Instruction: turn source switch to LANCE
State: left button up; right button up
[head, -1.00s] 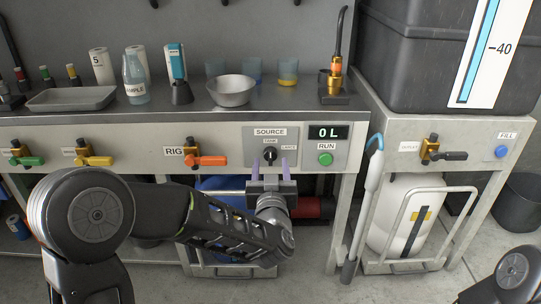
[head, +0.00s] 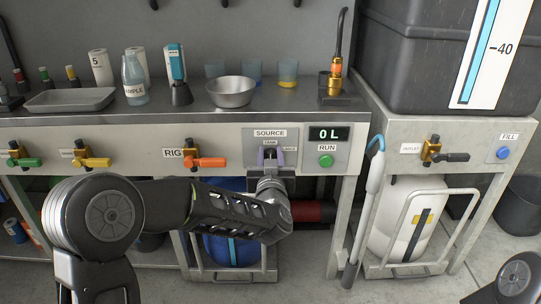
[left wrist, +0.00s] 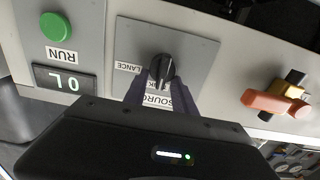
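The source switch, a black knob (left wrist: 163,70), sits on a grey panel (left wrist: 196,50). In the left wrist view, which shows the panel upside down, the knob stands roughly in line with the TANK label, and the LANCE label (left wrist: 129,67) is off to its side. My left gripper (head: 270,157) is at the panel in the head view, and it also shows in the left wrist view (left wrist: 160,84). Its two purple fingers flank the knob closely and appear shut on it. The gripper partly hides the knob and the TANK label. My right gripper is out of view.
Right of the switch are the "0 L" display (head: 328,134) and green RUN button (head: 326,161). The orange RIG valve handle (head: 208,162) is to the left. A blue-tipped lance (head: 366,200) leans at the table's right end. A metal bowl (head: 232,92) stands above on the tabletop.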

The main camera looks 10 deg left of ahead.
pick_arm(q)
grip_shut()
